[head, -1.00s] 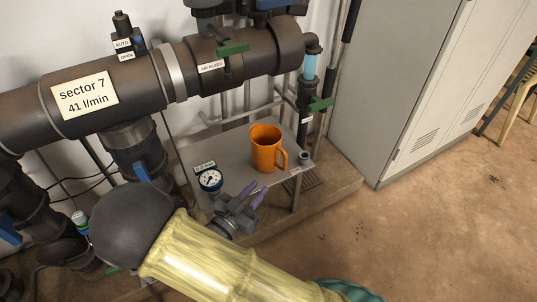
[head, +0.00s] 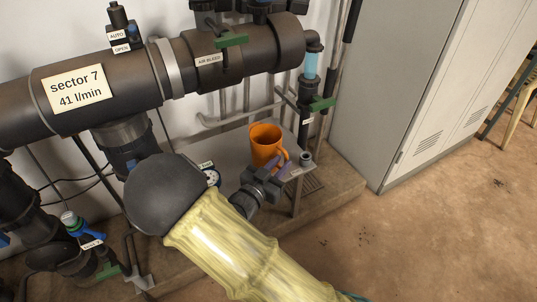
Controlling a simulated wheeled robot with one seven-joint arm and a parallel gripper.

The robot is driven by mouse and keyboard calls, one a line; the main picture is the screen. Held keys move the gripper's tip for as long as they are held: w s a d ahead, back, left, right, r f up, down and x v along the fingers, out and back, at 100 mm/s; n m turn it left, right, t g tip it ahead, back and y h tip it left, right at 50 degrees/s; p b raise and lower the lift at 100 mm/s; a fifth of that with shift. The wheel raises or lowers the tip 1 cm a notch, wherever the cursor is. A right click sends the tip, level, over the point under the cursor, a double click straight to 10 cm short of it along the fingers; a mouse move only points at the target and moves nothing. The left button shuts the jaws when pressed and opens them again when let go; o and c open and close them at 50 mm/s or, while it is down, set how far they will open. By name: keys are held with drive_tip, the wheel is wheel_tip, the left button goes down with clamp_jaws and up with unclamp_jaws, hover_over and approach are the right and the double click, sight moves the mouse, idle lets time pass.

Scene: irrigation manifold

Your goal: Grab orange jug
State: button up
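The orange jug (head: 265,143) stands upright on a grey shelf (head: 222,150) below the large dark pipe. Its handle is on its right side, and its lower right part is partly hidden by my gripper. My gripper (head: 278,170) is in front of the jug, at its lower right near the handle. Its purple-tipped fingers point toward the jug and look spread apart. I cannot tell whether they touch the jug or handle.
A large dark pipe (head: 130,84) with a sector 7 label runs above the shelf. A pressure gauge (head: 212,177) is partly hidden behind my arm. A vertical pipe with a green valve (head: 322,104) stands right of the jug. A grey cabinet (head: 385,90) is farther right.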

sight(285, 159)
drive_tip(key=b+x, duration=0.3)
drive_tip(key=x, duration=0.2)
drive_tip(key=shift+d, duration=0.1)
drive_tip(key=shift+r, duration=0.15)
clamp_jaws()
